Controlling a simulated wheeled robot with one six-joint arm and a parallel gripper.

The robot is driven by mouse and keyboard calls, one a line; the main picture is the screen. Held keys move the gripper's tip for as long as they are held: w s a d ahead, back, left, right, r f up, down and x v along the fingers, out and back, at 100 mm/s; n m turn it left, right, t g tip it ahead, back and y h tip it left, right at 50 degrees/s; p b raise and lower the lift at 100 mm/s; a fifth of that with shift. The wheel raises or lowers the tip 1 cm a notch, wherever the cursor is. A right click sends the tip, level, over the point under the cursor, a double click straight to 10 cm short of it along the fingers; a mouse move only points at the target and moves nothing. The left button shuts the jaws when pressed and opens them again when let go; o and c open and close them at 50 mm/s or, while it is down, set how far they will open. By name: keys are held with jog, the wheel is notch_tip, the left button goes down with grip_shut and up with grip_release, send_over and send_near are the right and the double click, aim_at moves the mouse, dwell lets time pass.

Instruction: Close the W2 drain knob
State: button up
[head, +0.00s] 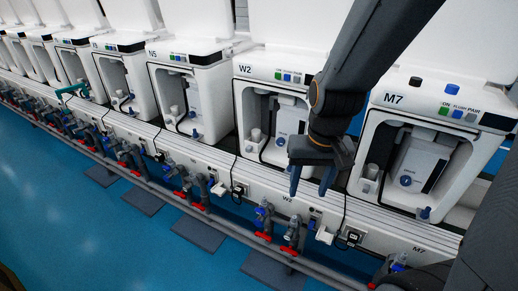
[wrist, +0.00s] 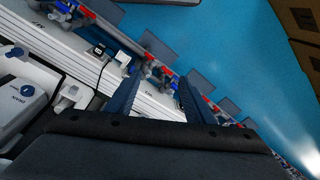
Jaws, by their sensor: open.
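The W2 unit (head: 240,110) is a white cabinet with an open bay in the head view. A white box in its bay carries a round blue knob (head: 280,141). The lettering is too small to tell which is the drain knob. My gripper (head: 310,180) is open and empty, pointing down in front of the gap between W2 and M7, apart from both knobs. In the wrist view, the open fingers (wrist: 156,95) have nothing between them.
The M7 unit (head: 397,105) stands close on the right, and N5 (head: 170,70) on the left. Red-handled valves (head: 290,249) and a grey pipe run below the units. Blue floor (head: 80,230) lies open in front. In the wrist view, a white box with a blue knob (wrist: 13,89) shows at left.

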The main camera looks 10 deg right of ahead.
jog(key=w+a+f+m+t+b, duration=0.1)
jog(key=w+a+f+t, duration=0.15)
jog(key=w, duration=0.35)
jog(key=w+a+f+m+t+b, duration=0.1)
jog(key=w+f+m+b, duration=0.15)
jog(key=w, duration=0.45)
jog(key=m+t+h+b, duration=0.4)
jog(key=m+t+b, duration=0.2)
jog(key=m+t, duration=0.15)
send_near(279, 144)
jog(key=a, duration=0.5)
jog(key=shift+w+d+f+m+t+h+b, duration=0.35)
jog(key=shift+w+d+f+m+h+b, duration=0.35)
jog(key=shift+w+d+m+h, duration=0.55)
jog(key=shift+w+d+f+m+t+h+b, duration=0.4)
jog(key=shift+w+d+f+m+h+b, duration=0.35)
jog(key=shift+w+d+h, duration=0.5)
jog(key=shift+w+d+f+m+t+h+b, duration=0.35)
jog(key=shift+w+d+f+m+h+b, duration=0.3)
jog(key=shift+w+d+m+h, duration=0.6)
jog(key=shift+w+a+y, duration=0.25)
jog(key=shift+a, duration=0.1)
jog(key=c, duration=1)
jog(key=shift+c, duration=0.2)
